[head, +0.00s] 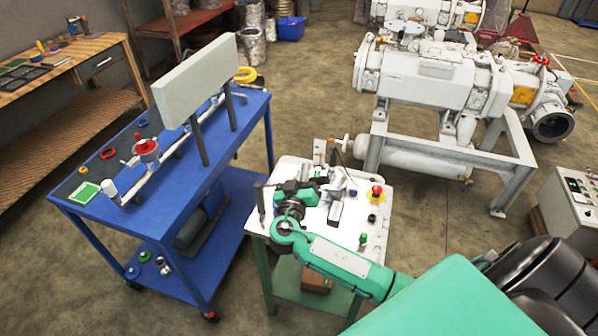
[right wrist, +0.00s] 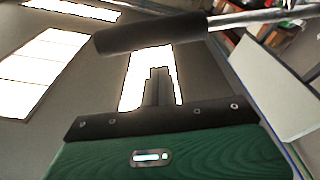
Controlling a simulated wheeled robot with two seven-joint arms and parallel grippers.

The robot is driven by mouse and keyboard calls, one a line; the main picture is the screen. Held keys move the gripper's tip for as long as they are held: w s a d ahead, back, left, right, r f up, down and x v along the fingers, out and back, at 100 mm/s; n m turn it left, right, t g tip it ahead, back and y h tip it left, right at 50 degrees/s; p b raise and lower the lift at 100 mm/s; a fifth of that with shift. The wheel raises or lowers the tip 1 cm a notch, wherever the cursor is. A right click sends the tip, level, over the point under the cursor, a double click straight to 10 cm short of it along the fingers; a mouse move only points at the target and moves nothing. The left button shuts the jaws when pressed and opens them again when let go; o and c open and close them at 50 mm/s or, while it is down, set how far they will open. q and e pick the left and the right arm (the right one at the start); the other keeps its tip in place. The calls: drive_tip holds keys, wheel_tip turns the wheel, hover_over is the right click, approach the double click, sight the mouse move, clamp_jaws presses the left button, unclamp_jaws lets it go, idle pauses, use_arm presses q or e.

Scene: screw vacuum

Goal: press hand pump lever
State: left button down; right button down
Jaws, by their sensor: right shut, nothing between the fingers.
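The hand pump lever (head: 261,205) stands roughly upright at the left edge of the small white-topped table, with a dark grip. In the right wrist view its black grip (right wrist: 150,35) and metal rod cross the top of the picture. My right gripper (head: 271,186) is beside the lever, to its right in the head view. In the right wrist view its fingers (right wrist: 158,85) are together and empty, pointing at the grip. A gap shows between fingertips and grip in that view, but I cannot tell its depth. My left gripper is not in view.
The white-topped table (head: 378,218) also bears a red knob (head: 376,190) and a green knob (head: 363,239). A blue cart (head: 190,205) with an upright grey board (head: 207,80) stands to the left. A large white vacuum machine (head: 430,85) stands behind.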

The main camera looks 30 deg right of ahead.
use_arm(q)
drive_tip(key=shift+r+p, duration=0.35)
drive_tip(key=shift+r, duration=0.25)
use_arm(e)
drive_tip(key=shift+s+d+f, duration=0.1)
drive_tip(key=shift+s+f, duration=0.25)
drive_tip(key=shift+f, duration=0.25)
drive_tip(key=shift+s+f, duration=0.3)
drive_tip(key=shift+f, duration=0.25)
